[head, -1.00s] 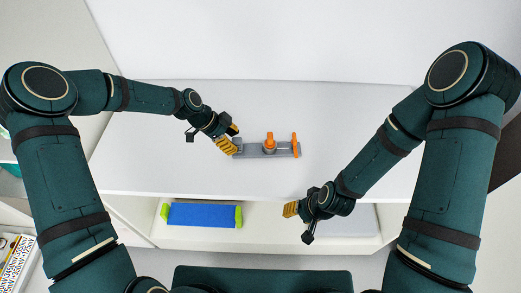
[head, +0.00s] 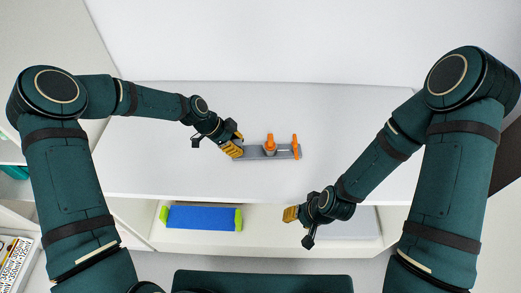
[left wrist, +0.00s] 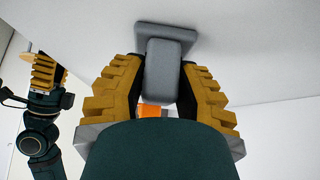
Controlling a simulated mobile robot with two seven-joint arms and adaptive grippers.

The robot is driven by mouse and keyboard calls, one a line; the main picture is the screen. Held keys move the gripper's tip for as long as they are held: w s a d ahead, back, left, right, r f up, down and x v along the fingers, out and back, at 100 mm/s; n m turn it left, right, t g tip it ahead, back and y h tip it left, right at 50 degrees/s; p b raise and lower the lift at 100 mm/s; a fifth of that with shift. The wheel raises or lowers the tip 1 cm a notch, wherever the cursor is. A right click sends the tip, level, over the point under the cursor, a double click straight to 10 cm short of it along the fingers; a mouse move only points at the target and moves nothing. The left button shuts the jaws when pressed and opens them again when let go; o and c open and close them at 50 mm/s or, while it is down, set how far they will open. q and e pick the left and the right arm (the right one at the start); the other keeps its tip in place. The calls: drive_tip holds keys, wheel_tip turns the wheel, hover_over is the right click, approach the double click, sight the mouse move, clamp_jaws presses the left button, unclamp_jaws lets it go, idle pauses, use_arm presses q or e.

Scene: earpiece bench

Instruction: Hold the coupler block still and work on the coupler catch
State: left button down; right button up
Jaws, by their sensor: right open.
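The coupler block (head: 262,154) is a long grey piece on the white table. An orange knob (head: 270,142) stands at its middle and an upright orange part (head: 295,146) at its right end; I cannot tell which is the catch. My left gripper (head: 235,149) is at the block's left end. In the left wrist view its yellow fingers (left wrist: 163,80) lie close on both sides of a grey upright part (left wrist: 168,70) of the block and look shut on it. An orange patch (left wrist: 149,110) shows between the fingers. My right gripper (head: 290,214) is open and empty, in front of the table edge.
The white table (head: 160,150) is otherwise clear around the block. Below its front edge, a blue item with green ends (head: 203,217) lies on a lower shelf at left. A grey flat panel (head: 352,222) lies at right behind my right gripper.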

use_arm(q)
drive_tip(key=c, duration=1.3)
unclamp_jaws()
clamp_jaws()
drive_tip(key=shift+s+f, duration=0.1)
drive_tip(key=shift+f, duration=0.1)
